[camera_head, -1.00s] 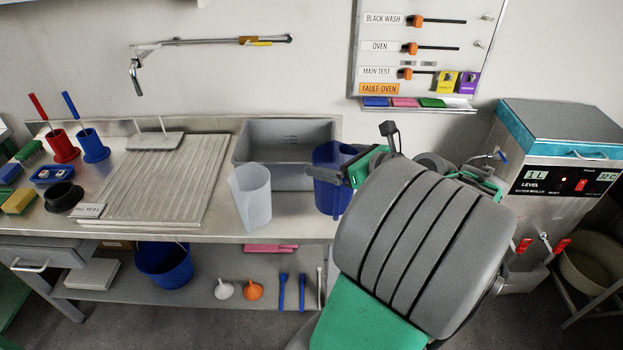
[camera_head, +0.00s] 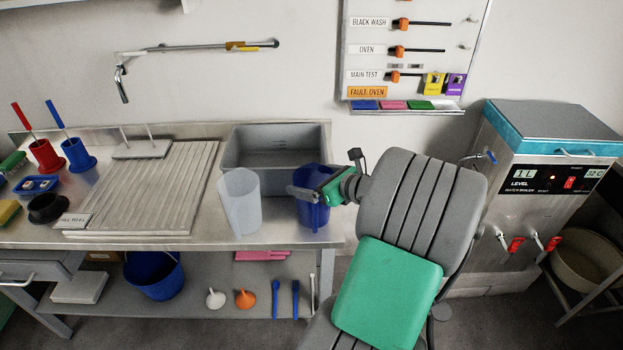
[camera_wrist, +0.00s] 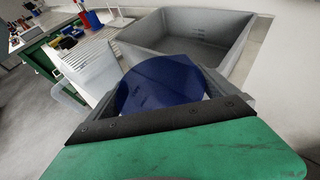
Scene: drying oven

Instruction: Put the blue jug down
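The blue jug (camera_head: 316,216) is upright at the right end of the steel bench, in front of the grey basin's right corner. Its base appears at bench level; I cannot tell for sure whether it touches. My gripper (camera_head: 306,194) reaches in from the right and is closed around the jug's upper body. In the wrist view the blue jug (camera_wrist: 160,84) sits between my grey fingers (camera_wrist: 165,98), and its lower part is hidden behind my gripper.
A translucent jug (camera_head: 239,203) stands just left of the blue jug. The grey basin (camera_head: 275,176) is behind both. A ribbed drainboard (camera_head: 160,190) lies further left. The bench's right edge is close to the jug. A water boiler (camera_head: 540,200) stands at the right.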

